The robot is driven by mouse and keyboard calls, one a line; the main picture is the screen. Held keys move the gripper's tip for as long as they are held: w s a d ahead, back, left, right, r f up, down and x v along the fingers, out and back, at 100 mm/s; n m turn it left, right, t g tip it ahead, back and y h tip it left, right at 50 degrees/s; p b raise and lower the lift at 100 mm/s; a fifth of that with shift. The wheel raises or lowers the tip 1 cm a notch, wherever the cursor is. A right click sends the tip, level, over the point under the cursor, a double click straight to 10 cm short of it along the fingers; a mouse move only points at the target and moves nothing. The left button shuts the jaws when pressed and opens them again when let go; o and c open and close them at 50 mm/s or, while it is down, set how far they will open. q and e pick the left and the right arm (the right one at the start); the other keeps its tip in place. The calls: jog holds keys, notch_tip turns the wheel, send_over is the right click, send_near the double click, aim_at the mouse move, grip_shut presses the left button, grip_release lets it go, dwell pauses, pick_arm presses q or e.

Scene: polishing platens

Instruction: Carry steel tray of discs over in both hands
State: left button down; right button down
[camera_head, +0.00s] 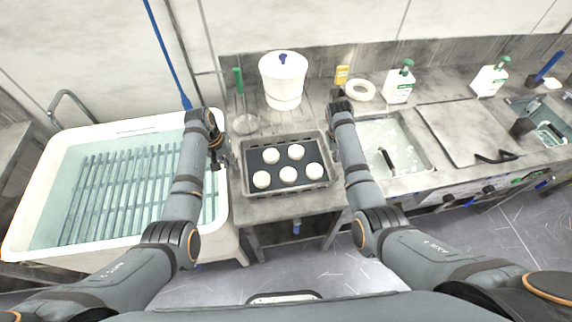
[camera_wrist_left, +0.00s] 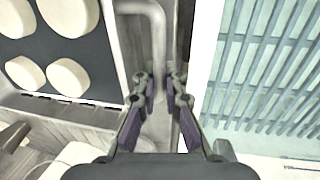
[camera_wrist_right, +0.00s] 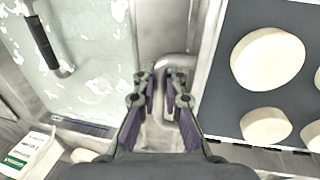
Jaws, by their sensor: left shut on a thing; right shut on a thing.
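The steel tray (camera_head: 291,192) has a dark liner and holds several cream discs (camera_head: 289,174). It is over the bench section between the white tub and the sink; I cannot tell whether it touches the bench. My left gripper (camera_head: 217,160) is shut on the tray's left handle, and the handle shows between the fingers in the left wrist view (camera_wrist_left: 158,60). My right gripper (camera_head: 334,148) is at the tray's right side, shut on the right handle, which shows in the right wrist view (camera_wrist_right: 176,66). Discs also show in both wrist views.
A white tub (camera_head: 40,185) with a slatted rack (camera_head: 120,190) is at the left. A sink basin (camera_head: 400,145) with a black-handled item is at the right. A white bucket (camera_head: 283,78), white ring (camera_head: 360,90) and pump bottle (camera_head: 399,84) stand behind.

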pick_arm(q)
jog(key=shift+w, duration=0.1)
pick_arm(e)
jog(key=shift+w, duration=0.1)
dwell(0.3)
